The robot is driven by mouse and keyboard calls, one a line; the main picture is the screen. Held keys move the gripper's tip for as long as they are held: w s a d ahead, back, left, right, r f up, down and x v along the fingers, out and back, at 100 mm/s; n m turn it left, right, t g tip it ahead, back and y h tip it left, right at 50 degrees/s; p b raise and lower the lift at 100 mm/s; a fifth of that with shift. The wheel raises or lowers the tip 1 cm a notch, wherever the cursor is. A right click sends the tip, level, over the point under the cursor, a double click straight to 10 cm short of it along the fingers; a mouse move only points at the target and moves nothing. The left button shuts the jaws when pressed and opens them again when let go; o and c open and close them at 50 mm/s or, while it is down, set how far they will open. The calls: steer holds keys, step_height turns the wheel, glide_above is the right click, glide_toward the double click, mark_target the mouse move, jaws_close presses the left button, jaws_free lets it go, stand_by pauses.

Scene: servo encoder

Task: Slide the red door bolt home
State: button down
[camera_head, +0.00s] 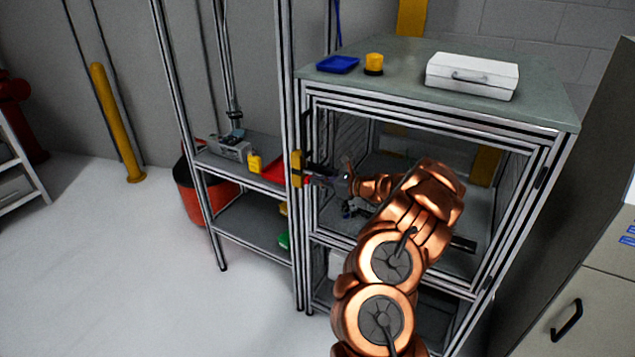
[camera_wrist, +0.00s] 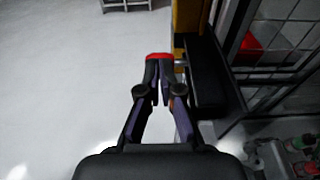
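The red bolt handle (camera_wrist: 158,56) shows in the wrist view right at the tips of my gripper (camera_wrist: 158,72). A short metal pin joins it to the black bolt body (camera_wrist: 206,78) on its right. My gripper's two fingers are drawn together, with the red part across the far side of their tips. I cannot see any of it clearly between them. In the head view my gripper (camera_head: 325,180) reaches the left edge of the cabinet door frame, beside the yellow bracket (camera_head: 297,169). The bolt is small and partly hidden there.
The mesh-sided cabinet (camera_head: 440,118) carries a blue tray (camera_head: 338,65), a yellow button (camera_head: 374,62) and a white case (camera_head: 472,75) on top. A shelf rack (camera_head: 255,225) stands at left, with a red bin (camera_head: 190,190) behind it. Open floor lies left.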

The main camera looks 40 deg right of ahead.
steer(key=b+v, duration=0.2)
steer(key=v, duration=1.2)
